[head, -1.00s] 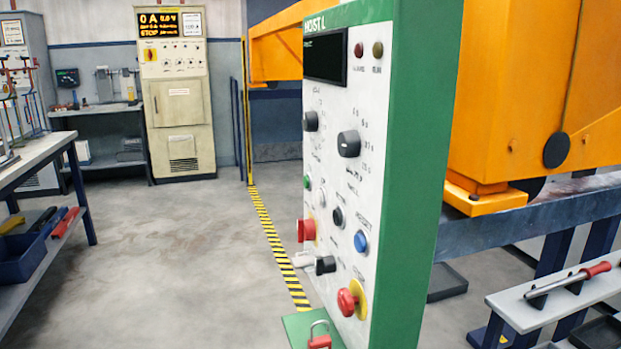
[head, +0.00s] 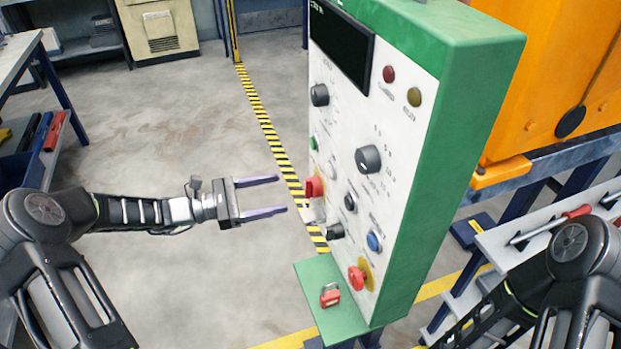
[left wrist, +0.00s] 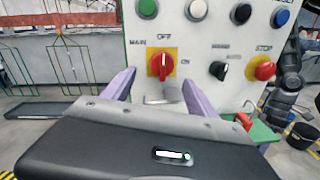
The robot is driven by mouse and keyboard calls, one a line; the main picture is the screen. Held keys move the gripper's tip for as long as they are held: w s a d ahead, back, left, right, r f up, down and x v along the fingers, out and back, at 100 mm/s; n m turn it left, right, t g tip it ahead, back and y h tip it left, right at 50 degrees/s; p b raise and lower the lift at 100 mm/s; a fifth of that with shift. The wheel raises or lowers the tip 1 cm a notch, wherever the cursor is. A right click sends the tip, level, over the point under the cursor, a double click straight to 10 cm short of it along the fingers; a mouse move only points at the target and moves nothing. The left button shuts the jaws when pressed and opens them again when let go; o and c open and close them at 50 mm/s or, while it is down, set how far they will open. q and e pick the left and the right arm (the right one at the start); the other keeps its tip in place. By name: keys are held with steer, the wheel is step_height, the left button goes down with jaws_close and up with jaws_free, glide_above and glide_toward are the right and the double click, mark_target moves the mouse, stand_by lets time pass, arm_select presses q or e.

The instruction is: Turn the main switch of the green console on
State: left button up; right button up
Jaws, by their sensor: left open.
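The green console (head: 470,100) stands upright with its white panel facing left. Its main switch (head: 314,187) is a red knob at the panel's near-left edge. My left gripper (head: 282,194) is open and empty, pointing at the main switch with a gap left. In the left wrist view its purple fingers (left wrist: 158,78) lie on either side, below the switch. My right arm shows at lower right; its gripper is out of view.
A red padlock (head: 330,296) lies on the console's green ledge (head: 345,325). A red stop button (head: 357,278), a blue button (head: 375,241) and black knobs (head: 368,158) are close by. An orange machine (head: 545,80) stands behind. The floor to the left is open.

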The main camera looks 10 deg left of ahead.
mark_target(312, 188)
arm_select(q)
steer(key=p+x, duration=0.2)
steer(key=x, duration=0.6)
steer(key=shift+s, duration=0.2)
steer(key=shift+r, duration=0.1)
steer(key=shift+c, duration=0.2)
steer(key=c, duration=1.3)
